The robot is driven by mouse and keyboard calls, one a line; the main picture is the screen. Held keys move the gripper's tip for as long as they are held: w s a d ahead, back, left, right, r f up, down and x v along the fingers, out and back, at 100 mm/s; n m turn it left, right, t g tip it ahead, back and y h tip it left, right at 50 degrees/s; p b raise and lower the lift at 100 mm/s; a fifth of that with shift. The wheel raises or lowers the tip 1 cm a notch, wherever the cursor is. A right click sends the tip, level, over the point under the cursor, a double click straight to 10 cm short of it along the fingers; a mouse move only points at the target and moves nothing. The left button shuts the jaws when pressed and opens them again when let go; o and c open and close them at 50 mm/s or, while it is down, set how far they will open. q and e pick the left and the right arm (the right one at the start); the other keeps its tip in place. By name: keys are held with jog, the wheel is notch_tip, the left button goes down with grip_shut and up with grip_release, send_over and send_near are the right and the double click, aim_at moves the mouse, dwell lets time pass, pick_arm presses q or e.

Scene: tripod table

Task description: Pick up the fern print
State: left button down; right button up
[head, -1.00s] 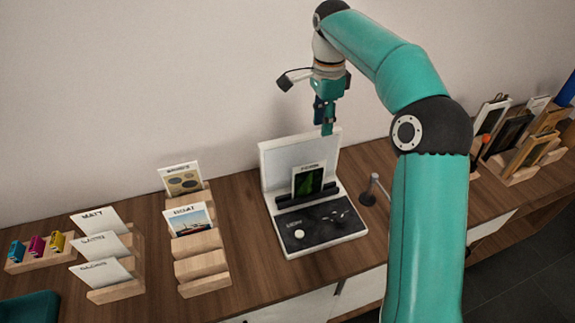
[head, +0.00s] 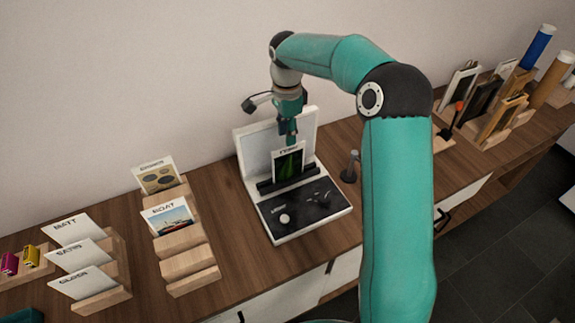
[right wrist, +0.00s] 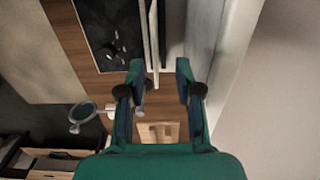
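The fern print (head: 288,164), a white-edged card with a dark green picture, stands upright in the black holder of a white station (head: 316,221). My right gripper (head: 288,138) points down at the print's top edge. In the right wrist view, the right gripper (right wrist: 160,66) is open, and the print shows edge-on as a thin pale strip (right wrist: 153,38) between the two finger lines. I cannot tell whether a finger touches it. My left gripper is out of view.
The station's upright white back panel (head: 308,133) stands close behind the print. A small post (head: 350,168) stands right of the station. Wooden racks hold a boat card (head: 170,217), another print (head: 158,176) and white label cards (head: 82,256) at left. Frames (head: 482,98) and tubes stand at far right.

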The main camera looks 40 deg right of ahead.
aim_at(288, 148)
jog(key=f, duration=0.3)
jog(key=f+p, duration=0.1)
jog(key=shift+s+f, duration=0.35)
jog(key=shift+w+f, duration=0.1)
jog(key=shift+f, duration=0.2)
grip_shut()
